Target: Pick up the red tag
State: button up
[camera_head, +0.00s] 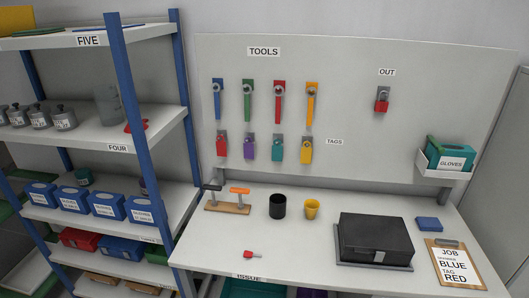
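A red tag (222,146) hangs at the left end of the lower row on the pegboard, below the blue-handled tool. Purple (250,148), green (278,149) and yellow (306,151) tags hang to its right, near the TAGS label. A small red piece with a pale end (249,254) lies on the bench front; I cannot tell whether it is a tag. Another red piece (382,106) hangs from a grey holder under the OUT label. My gripper is not in view.
Blue, green, red and yellow tools hang under TOOLS. The bench (210,253) holds a wooden stand (228,208), black cup (277,206), yellow cup (312,209), black case (375,238) and job card (455,263) reading BLUE, TAG RED. A blue-post shelf (130,110) stands left. The bench's front middle is mostly clear.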

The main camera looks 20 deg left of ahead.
aim_at(220, 144)
jog(key=u, duration=1.35)
